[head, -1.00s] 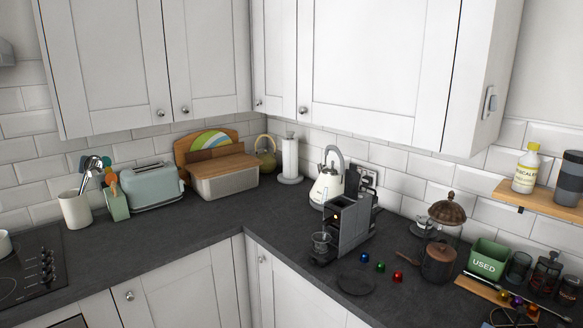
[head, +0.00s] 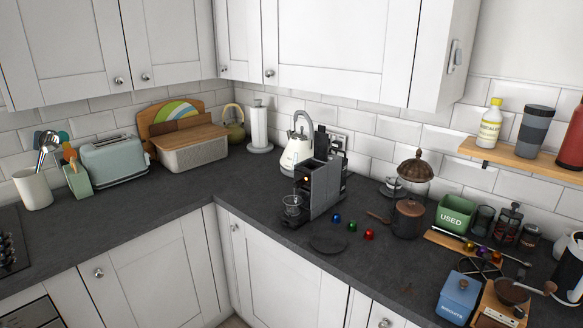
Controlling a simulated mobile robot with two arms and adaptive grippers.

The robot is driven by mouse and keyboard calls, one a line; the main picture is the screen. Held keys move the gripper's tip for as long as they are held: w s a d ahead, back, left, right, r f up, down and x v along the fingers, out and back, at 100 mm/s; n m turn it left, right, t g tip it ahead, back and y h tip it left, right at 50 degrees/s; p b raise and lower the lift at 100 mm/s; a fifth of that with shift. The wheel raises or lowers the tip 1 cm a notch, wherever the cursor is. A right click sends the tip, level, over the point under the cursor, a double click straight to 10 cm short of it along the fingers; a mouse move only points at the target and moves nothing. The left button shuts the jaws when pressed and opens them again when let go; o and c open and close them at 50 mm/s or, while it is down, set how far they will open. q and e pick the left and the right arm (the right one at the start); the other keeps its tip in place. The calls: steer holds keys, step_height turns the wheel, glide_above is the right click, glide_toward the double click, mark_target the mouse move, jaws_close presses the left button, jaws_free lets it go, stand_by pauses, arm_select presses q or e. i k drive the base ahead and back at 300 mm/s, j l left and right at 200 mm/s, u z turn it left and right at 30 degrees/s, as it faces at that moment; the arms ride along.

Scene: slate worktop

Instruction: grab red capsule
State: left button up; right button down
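The red capsule (head: 369,234) lies on the slate worktop (head: 280,262), at the right end of a short row with a green capsule (head: 352,226) and a blue capsule (head: 336,218). The row is just right of the dark coffee machine (head: 320,186), which has a glass cup (head: 292,206) at its front. Nothing covers the red capsule. Neither of my grippers shows in the head view.
A round dark disc (head: 328,242) lies left of the red capsule. A brown-lidded canister (head: 408,217) stands to its right. Further right are a green USED bin (head: 455,213), a blue box (head: 458,297) and a grinder (head: 505,300). The worktop in front of the capsule is clear.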

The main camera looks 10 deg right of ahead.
mark_target(369, 234)
steer(key=z, duration=0.3)
steer(key=i+j+z, duration=0.2)
steer(key=z, duration=0.2)
steer(key=i+j+z, duration=0.2)
steer(key=z, duration=0.25)
steer(key=i+j+z, duration=0.1)
steer(key=j+z, duration=0.3)
